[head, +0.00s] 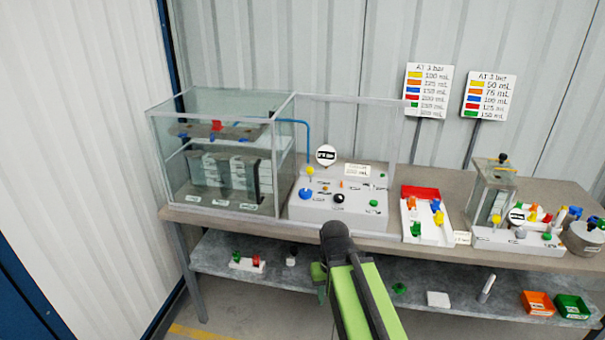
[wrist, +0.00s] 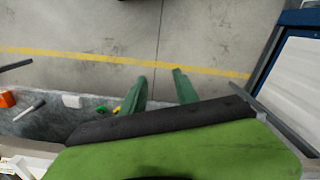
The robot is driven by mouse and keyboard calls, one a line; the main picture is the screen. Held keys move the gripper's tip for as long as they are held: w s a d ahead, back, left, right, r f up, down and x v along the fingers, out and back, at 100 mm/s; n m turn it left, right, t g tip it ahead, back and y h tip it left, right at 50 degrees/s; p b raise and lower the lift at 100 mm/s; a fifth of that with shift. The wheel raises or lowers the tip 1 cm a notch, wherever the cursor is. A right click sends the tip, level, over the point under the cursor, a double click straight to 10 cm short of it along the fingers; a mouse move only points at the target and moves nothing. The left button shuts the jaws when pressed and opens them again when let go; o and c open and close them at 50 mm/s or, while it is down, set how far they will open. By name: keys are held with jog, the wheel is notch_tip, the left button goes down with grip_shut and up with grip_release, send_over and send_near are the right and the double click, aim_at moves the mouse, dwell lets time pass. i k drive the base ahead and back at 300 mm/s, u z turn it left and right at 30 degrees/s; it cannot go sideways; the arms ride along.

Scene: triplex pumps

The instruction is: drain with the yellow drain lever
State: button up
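A white control box (head: 335,205) stands on the bench beside a large glass tank (head: 215,155). A yellow-topped lever (head: 310,171) stands upright at the box's back left. A smaller pump unit (head: 515,242) to the right also has a yellow part (head: 496,219); I cannot read which yellow part is the drain lever. My gripper (head: 319,278) is below and in front of the bench edge, apart from both units. In the wrist view, my gripper's two green fingers (wrist: 160,77) are spread with only floor between them. No yellow lever shows there.
A lower shelf (head: 410,298) under the bench holds small parts, an orange bin (head: 537,303) and a green bin (head: 573,307). A red-and-white tray (head: 425,230) sits between the units. Two sign boards (head: 427,90) stand behind. The floor in front is clear.

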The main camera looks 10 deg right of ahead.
aim_at(309, 170)
jog(key=i, duration=0.45)
jog(key=z, duration=0.4)
jog(key=k, duration=0.1)
jog(key=u, duration=3)
jog(key=k, duration=1.35)
jog(key=z, duration=0.45)
jog(key=i, duration=1.2)
jog(key=u, duration=0.1)
